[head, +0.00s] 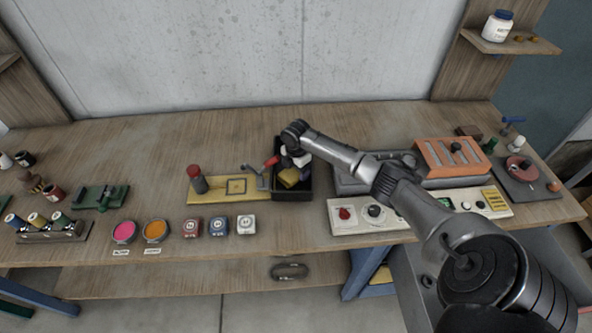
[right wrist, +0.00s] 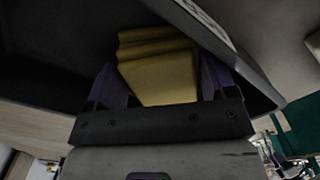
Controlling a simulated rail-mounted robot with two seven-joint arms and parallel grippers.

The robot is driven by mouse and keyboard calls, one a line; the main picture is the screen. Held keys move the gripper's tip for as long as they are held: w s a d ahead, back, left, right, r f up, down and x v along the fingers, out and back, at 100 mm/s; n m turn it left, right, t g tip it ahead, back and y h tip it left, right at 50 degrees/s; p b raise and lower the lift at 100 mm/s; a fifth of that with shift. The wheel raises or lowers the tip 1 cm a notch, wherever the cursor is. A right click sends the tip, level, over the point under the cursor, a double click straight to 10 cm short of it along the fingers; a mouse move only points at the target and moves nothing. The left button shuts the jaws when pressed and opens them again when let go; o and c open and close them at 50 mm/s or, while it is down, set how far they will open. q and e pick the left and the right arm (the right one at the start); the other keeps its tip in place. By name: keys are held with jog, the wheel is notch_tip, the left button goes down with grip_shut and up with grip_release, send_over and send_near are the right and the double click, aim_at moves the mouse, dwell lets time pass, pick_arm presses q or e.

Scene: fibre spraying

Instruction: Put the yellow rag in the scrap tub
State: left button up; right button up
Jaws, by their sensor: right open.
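The yellow rag (head: 289,178) lies inside the black scrap tub (head: 294,196), near its front. My right gripper (head: 296,158) reaches down over the tub from the right, just above the rag. In the right wrist view the folded rag (right wrist: 158,72) shows between the two spread purple fingers of my right gripper (right wrist: 157,84). The gripper is open, and dark tub walls (right wrist: 215,35) rise around it. I cannot tell whether the fingers touch the rag. My left gripper is in neither view.
A yellow board (head: 225,198) with a red-topped post and a clamp stands close left of the tub. A white control panel (head: 350,227) and an orange unit (head: 452,160) are to the right. Pink and orange pots (head: 154,230) and several small jars line the front. The bench behind is clear.

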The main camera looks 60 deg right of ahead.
notch_tip(320, 180, up, 12)
jog(key=p, duration=0.1)
jog(key=shift+f, duration=0.25)
dwell(0.5)
